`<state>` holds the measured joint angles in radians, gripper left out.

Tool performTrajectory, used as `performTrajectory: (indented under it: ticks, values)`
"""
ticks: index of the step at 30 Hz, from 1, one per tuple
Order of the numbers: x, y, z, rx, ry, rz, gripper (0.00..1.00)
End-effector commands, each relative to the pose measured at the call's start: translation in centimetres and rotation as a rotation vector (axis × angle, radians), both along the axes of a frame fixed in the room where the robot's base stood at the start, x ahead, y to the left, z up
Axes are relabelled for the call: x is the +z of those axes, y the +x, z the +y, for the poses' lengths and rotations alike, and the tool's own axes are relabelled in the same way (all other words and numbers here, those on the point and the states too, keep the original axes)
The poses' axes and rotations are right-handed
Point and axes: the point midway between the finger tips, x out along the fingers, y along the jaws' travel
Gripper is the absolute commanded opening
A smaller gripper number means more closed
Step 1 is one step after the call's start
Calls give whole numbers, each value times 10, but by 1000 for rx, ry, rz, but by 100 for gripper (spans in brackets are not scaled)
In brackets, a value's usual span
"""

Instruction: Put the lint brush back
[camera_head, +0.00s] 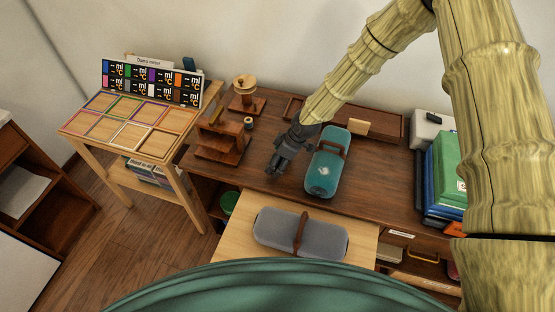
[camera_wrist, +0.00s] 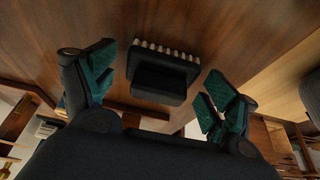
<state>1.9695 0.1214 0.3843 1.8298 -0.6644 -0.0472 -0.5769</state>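My gripper (camera_head: 281,164) is over the brown wooden tabletop, just left of the teal case, and points down. In the wrist view my gripper (camera_wrist: 163,90) has its two teal-padded fingers spread apart. A dark block with a row of pale bristle-like teeth along one edge, probably the lint brush (camera_wrist: 160,78), shows between the fingers. Gaps are visible on both sides of it, and neither pad appears to touch it. I cannot tell how far below the fingertips it is. In the head view my gripper hides it.
The teal case (camera_head: 322,176) stands close right of my gripper. A wooden stand (camera_head: 218,142) is to its left, and a long wooden tray (camera_head: 384,126) lies behind. A grey case (camera_head: 272,228) lies on the pale surface in front. Folders (camera_head: 446,168) stand at right.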

Motion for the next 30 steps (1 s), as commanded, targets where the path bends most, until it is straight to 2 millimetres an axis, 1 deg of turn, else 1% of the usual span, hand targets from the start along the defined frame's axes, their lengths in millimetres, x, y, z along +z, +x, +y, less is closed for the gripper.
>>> performTrajectory:
  ticks: [8,14,20,30]
  values:
    - [1,0,0,0,0,0,88]
    - [9,0,-3,0,1,-1,88]
    - [31,-3,-12,-2,1,-2,88]
    - [75,-9,-29,-2,1,-2,88]
